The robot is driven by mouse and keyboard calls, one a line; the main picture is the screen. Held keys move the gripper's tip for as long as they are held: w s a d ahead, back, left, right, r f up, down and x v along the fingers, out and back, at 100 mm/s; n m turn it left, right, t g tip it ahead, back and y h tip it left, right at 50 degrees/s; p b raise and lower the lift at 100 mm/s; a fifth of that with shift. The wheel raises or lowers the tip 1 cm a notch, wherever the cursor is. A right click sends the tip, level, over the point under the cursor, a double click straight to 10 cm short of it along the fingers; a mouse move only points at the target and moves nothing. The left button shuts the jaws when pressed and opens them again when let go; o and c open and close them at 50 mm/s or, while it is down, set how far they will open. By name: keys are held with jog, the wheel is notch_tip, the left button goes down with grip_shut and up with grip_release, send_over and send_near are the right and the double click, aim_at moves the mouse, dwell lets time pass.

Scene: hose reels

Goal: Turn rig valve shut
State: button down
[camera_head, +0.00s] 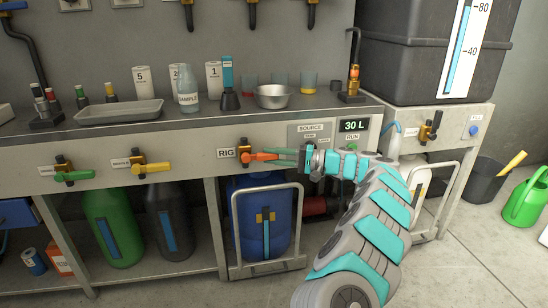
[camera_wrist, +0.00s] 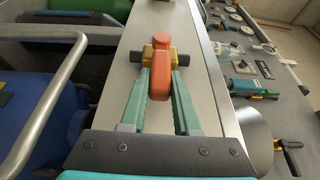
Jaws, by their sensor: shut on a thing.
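The rig valve (camera_head: 245,155) sits on the front panel of the bench, just right of the RIG label (camera_head: 226,153). It has a brass body and an orange lever (camera_head: 264,157), which points right along the panel. My gripper (camera_head: 282,157) reaches in from the right with its green fingers along the lever. In the wrist view, the orange lever (camera_wrist: 158,78) lies between the two fingers of my gripper (camera_wrist: 160,88), and its end points back toward my palm. The gripper is shut on the lever. The brass body (camera_wrist: 155,50) shows beyond the fingertips.
A green-handled valve (camera_head: 74,176) and a yellow-handled valve (camera_head: 152,167) are further left on the panel. A display (camera_head: 354,125) reads 30 L. A blue drum (camera_head: 262,205) stands below behind a metal rail (camera_head: 232,225). A tray (camera_head: 118,112) and bowl (camera_head: 273,96) rest on the bench top.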

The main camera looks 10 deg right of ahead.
jog(key=c, duration=0.6)
grip_release()
jog(key=shift+c, duration=0.2)
jog(key=v, duration=0.7)
jog(key=shift+d, duration=0.4)
